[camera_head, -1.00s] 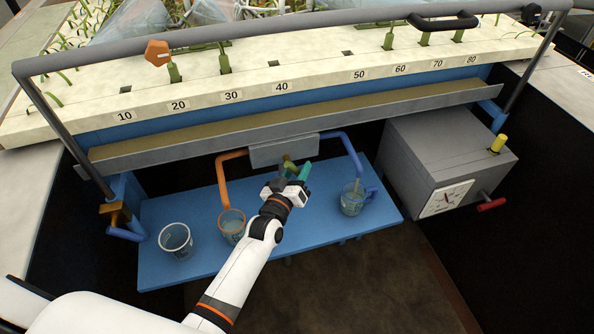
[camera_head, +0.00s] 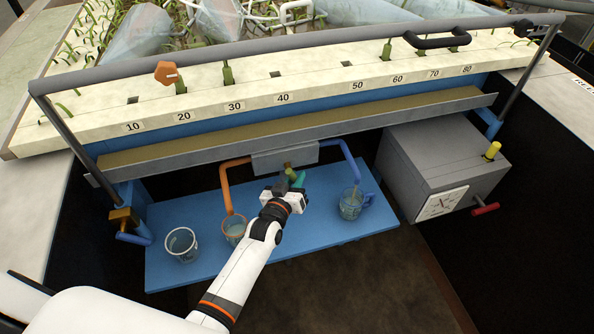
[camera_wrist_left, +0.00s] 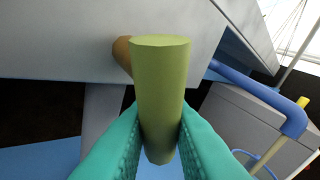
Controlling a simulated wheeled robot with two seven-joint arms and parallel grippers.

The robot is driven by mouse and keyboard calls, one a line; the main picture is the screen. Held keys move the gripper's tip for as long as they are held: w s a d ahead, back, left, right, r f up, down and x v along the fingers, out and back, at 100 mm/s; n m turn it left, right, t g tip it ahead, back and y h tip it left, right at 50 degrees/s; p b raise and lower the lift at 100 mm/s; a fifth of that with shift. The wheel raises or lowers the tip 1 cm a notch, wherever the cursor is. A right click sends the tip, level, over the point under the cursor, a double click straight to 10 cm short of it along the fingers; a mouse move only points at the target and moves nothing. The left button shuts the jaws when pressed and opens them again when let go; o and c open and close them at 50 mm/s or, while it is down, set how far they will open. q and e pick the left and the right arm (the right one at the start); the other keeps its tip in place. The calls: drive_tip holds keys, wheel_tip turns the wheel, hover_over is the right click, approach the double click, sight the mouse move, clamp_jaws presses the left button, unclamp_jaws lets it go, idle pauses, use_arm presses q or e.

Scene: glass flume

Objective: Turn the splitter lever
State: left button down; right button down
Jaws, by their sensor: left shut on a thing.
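The splitter lever shows in the left wrist view as a thick olive-green handle (camera_wrist_left: 160,90) with a brown stub (camera_wrist_left: 121,52) behind it, on the grey splitter box (camera_head: 285,158). My left gripper (camera_wrist_left: 158,140) has its teal fingers on both sides of the handle and is shut on it. In the head view my left gripper (camera_head: 291,184) is just below the box and the green lever (camera_head: 288,169) shows only a small part above the fingers. An orange pipe (camera_head: 224,180) leaves the box to the left and a blue pipe (camera_head: 352,158) to the right. My right gripper is out of view.
A blue shelf (camera_head: 310,225) below carries an empty-looking cup (camera_head: 182,245), a cup under the orange pipe (camera_head: 233,230) and a jug under the blue pipe (camera_head: 351,204). A grey box with a dial (camera_head: 442,203) stands right. A handrail (camera_head: 300,38) runs above.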

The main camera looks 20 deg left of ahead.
use_arm(q)
drive_tip(key=g+p, duration=0.1)
drive_tip(key=p, duration=0.1)
drive_tip(key=m+p, duration=0.1)
drive_tip(key=p, duration=0.1)
drive_tip(key=shift+s+a+r+m+g+y, duration=0.15)
drive_tip(key=shift+s+a+m+g+y, duration=0.15)
drive_tip(key=shift+g, duration=0.1)
drive_tip(key=shift+a+f+m+g+y+p, duration=0.3)
drive_tip(key=shift+m+g+p, duration=0.2)
drive_tip(key=shift+p, duration=0.4)
drive_tip(key=shift+s, duration=0.1)
drive_tip(key=c, duration=1.3)
unclamp_jaws()
drive_tip(key=v, duration=1.2)
drive_tip(key=shift+d, duration=0.1)
